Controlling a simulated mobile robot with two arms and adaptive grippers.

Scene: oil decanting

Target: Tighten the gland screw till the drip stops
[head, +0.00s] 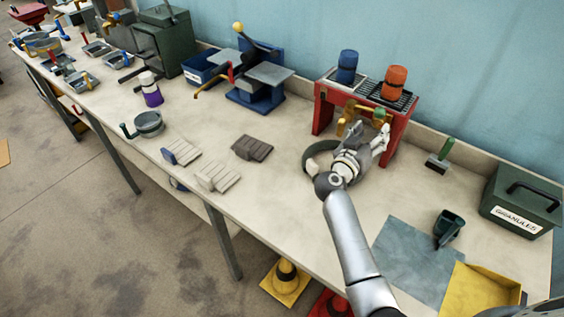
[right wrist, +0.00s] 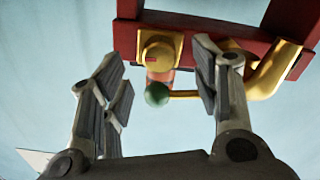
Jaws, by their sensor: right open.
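The red stand (head: 393,138) carries a blue drum (head: 347,67) and an orange drum (head: 394,83), with brass taps (head: 352,112) under its top. My right gripper (head: 370,138) is at the front of the stand, by the taps. In the right wrist view my right gripper (right wrist: 160,62) is open and empty. A brass fitting (right wrist: 158,45) shows between and beyond its fingers, below the red beam. A green ball (right wrist: 157,94) on a brass lever hangs under it, and a brass pipe (right wrist: 272,75) bends at right. I cannot make out a drip. My left gripper is out of view.
A dark round dish (head: 318,152) sits partly behind my right gripper. A green-handled brush (head: 440,158), a green scoop (head: 448,227), a grey mat (head: 405,255), a yellow tray (head: 480,290) and a green granules box (head: 522,195) are at right.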

